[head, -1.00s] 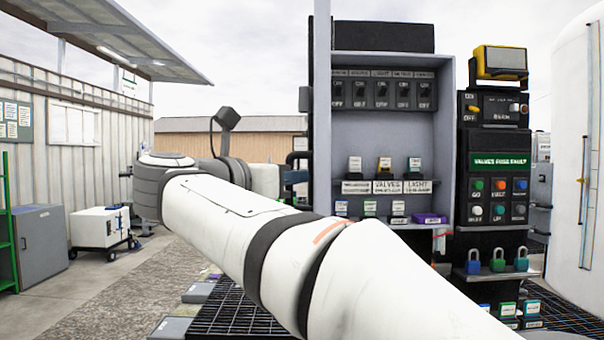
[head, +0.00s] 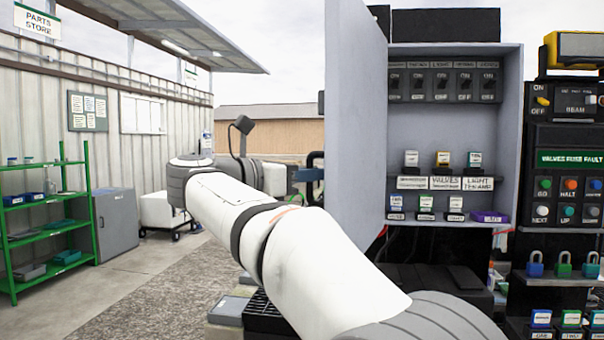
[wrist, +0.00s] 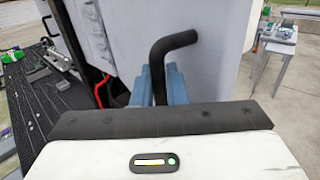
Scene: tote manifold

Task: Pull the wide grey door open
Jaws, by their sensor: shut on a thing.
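The wide grey door (head: 355,120) stands open at the left side of the grey cabinet (head: 512,130), with its inner face showing in the head view. In the wrist view the door's pale panel (wrist: 222,65) lies behind a black bent handle (wrist: 178,42). My gripper's blue fingers (wrist: 160,86) are shut on the lower part of this handle. In the head view my gripper (head: 308,176) is at the door's left edge, small and partly hidden. The fingertips' exact contact is hard to see.
The cabinet holds switches and labelled blocks. A black control panel (head: 570,155) with buttons and padlocks stands right of it. A green shelf (head: 45,225) and grey cupboard (head: 116,225) stand left. Open paved floor (head: 110,290) lies between them and my arm.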

